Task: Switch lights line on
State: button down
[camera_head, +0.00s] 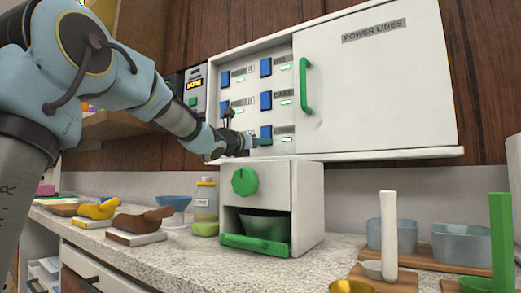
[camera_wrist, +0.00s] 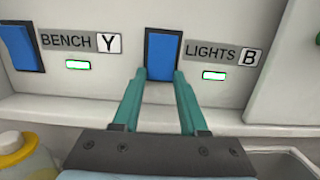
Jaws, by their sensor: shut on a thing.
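The lights switch (camera_wrist: 162,52) is a blue rocker at the bottom of the panel, with a "LIGHTS B" label (camera_wrist: 210,53) to its right and a lit green-white lamp (camera_wrist: 213,75) below the label. In the head view it is the lower right blue switch (camera_head: 266,132). My gripper (camera_wrist: 160,76) has its two teal fingers on either side of the switch's lower part and is shut on it. In the head view my gripper (camera_head: 250,142) reaches the panel from the left. The switch's lower end is partly hidden by the fingers.
The bench switch (camera_wrist: 20,45) is just left. An open white door marked "POWER LINES" (camera_head: 375,85) with a green handle (camera_head: 306,86) stands right. Below are a white dispenser with a green knob (camera_head: 245,181) and a yellow-lidded jar (camera_head: 205,205).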

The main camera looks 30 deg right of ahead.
jog(key=shift+c, duration=2.2)
grip_release()
jog(key=v, duration=1.1)
jog(key=shift+r+b, duration=0.1)
jog(key=shift+b, duration=0.3)
